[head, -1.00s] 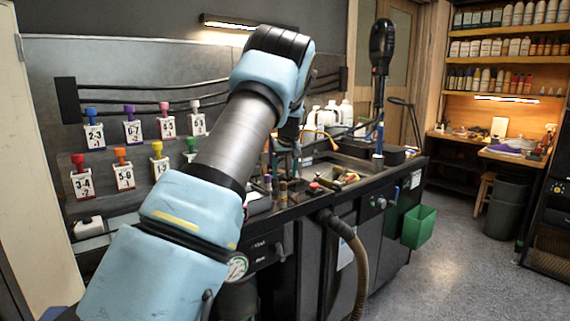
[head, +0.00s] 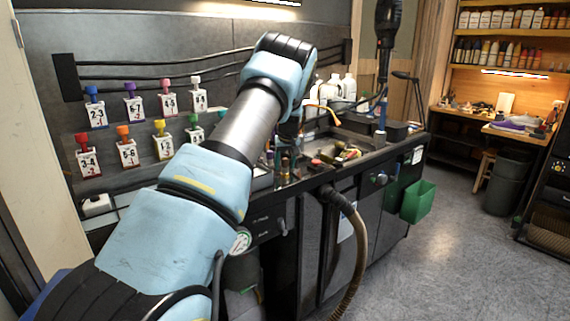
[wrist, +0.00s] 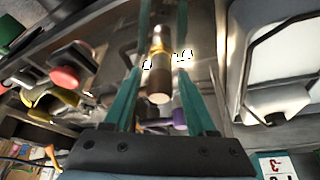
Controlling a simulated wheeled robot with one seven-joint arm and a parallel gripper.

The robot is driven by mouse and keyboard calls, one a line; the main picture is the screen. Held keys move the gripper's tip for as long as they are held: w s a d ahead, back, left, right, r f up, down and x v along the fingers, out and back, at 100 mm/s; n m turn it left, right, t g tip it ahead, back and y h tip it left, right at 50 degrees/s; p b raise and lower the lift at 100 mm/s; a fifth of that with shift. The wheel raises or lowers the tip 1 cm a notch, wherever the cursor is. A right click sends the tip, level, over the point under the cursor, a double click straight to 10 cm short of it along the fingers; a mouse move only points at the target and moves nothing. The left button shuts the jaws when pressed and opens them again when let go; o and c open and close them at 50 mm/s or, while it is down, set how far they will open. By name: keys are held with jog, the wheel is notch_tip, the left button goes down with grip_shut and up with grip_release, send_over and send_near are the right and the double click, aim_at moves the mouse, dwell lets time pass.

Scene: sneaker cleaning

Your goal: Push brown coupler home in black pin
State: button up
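In the wrist view, the brown coupler (wrist: 159,88) is a short cylinder with a brown end toward the camera and a brass-coloured band behind it. It stands between the two teal fingers of my gripper (wrist: 163,22). A gap shows on each side of it, so the fingers look open around it and not closed on it. The black pin is not clearly visible, and I cannot tell how deep the coupler sits.
A purple-ended part (wrist: 176,117) lies close by the fingers in the wrist view. Red knobs (wrist: 65,80) and a yellow handle (wrist: 36,104) are at left. In the head view, a sink (head: 345,150), a hose (head: 350,240) and a green bin (head: 417,202) lie to the right.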

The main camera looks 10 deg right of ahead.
grip_shut()
dwell(0.8)
